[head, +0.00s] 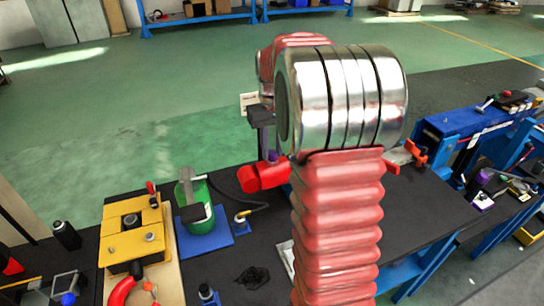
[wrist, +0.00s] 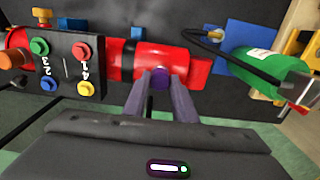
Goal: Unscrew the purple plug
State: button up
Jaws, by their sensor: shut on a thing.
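The purple plug (wrist: 160,78) shows in the wrist view between my two grey fingertips, at the side of a red cylinder (wrist: 186,63). My gripper (wrist: 161,88) is shut on the plug, with one finger on each side of it. The fingers hide part of the plug and of the cylinder behind it. In the head view the red cylinder (head: 262,177) lies on the black bench, partly hidden by my arm. A small bit of purple shows at its upper edge there, beside my dark gripper body.
A black panel (wrist: 66,62) with coloured, numbered buttons stands left of the cylinder in the wrist view. A green cylinder (head: 196,232) on a blue plate and a yellow block (head: 131,236) stand to the left on the bench. My red arm covers the bench's middle.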

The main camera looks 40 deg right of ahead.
grip_shut()
jog(key=shift+r, duration=0.15)
dwell(0.4)
jog(key=n, duration=0.4)
jog(key=shift+n, duration=0.6)
jog(key=n, duration=0.4)
jog(key=shift+r, duration=0.1)
